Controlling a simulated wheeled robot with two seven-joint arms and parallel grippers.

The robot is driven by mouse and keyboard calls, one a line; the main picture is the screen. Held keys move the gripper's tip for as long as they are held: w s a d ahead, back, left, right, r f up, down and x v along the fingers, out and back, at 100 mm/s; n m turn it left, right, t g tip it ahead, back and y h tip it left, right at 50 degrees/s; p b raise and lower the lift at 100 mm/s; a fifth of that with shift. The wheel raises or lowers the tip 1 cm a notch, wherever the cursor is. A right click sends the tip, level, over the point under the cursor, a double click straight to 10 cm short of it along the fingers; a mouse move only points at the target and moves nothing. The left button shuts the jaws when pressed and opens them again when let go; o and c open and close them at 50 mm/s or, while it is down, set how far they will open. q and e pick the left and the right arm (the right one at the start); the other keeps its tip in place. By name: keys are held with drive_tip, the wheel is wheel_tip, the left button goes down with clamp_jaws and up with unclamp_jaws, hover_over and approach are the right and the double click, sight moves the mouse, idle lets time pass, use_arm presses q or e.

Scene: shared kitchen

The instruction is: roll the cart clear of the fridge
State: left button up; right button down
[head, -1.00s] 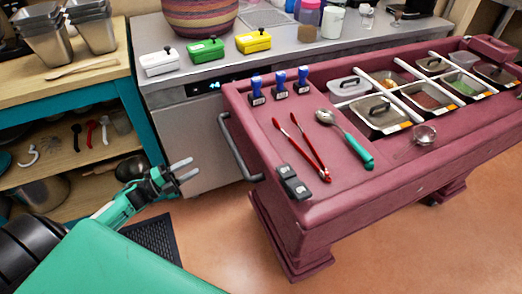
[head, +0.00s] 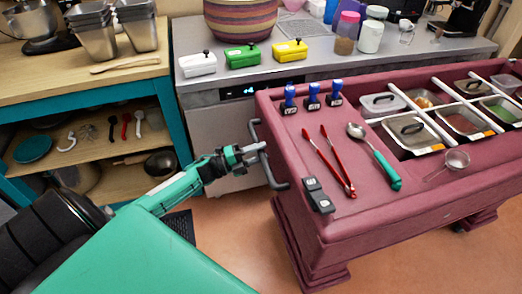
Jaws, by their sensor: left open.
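The cart (head: 340,215) is a maroon wheeled counter on the right, with a grey bar handle (head: 279,185) on its left end. The fridge (head: 225,135) is a steel under-counter unit with a small lit display, behind the cart's left end. The cart's left end overlaps the fridge front in the picture. My left gripper (head: 256,153) is open, its fingertips close to the handle's upright bar. I cannot tell whether the fingers are around the bar or only beside it. My right gripper is not in view.
Red tongs (head: 333,165), a spoon (head: 378,160), stamps (head: 312,98) and food pans (head: 415,133) are on the cart. A teal-framed shelf (head: 180,125) stands left of the fridge. Bare orange floor (head: 395,262) lies in front of the cart. A dark floor mat (head: 180,224) is partly hidden.

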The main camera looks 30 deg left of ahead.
use_arm(q)
drive_tip(key=shift+w+d+r, duration=0.1)
drive_tip(key=shift+w+d, duration=0.15)
drive_tip(key=shift+c, duration=0.4)
clamp_jaws()
idle(0.9)
